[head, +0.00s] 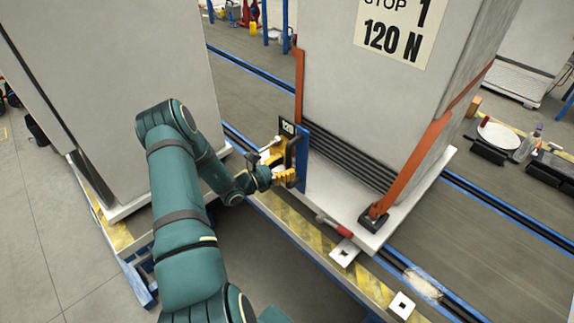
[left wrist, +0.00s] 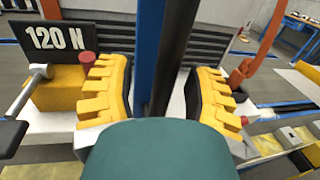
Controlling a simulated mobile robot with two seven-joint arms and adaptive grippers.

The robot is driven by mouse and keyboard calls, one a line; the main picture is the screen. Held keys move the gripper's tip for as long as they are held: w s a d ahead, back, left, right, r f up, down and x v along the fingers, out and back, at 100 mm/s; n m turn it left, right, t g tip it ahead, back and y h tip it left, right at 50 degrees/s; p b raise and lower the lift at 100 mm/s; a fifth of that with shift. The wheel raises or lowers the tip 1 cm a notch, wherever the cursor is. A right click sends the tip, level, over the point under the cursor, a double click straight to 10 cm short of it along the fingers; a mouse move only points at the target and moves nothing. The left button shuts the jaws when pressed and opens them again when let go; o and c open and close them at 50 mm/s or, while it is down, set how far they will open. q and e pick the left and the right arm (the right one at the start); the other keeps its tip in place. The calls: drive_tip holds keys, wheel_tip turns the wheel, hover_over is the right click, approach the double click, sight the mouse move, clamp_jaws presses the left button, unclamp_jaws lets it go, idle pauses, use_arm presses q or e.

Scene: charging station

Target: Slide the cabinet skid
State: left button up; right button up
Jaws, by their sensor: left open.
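The tall grey cabinet (head: 375,90) stands on a pale skid (head: 325,188), held by orange straps. A sign on it reads "STOP 1 120 N". A blue upright post (head: 302,158) stands at the skid's near left edge; it also shows in the left wrist view (left wrist: 150,45), beside a dark vertical bar (left wrist: 178,50). My left gripper (head: 287,172) is at this post. In the left wrist view, its yellow ridged fingers (left wrist: 158,95) stand apart on either side of the post and bar, with gaps visible. My right gripper is not in view.
A small "120 N" plate (left wrist: 55,37) is left of the fingers. A second grey cabinet (head: 120,90) stands at left. Blue-edged floor rails (head: 480,190) run past the skid. A red-handled tool (head: 334,227) lies at the skid's front edge, near a white square plate (head: 344,253).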

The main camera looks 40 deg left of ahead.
use_arm(q)
drive_tip(key=v, duration=1.1)
drive_tip(key=shift+s+r, duration=0.1)
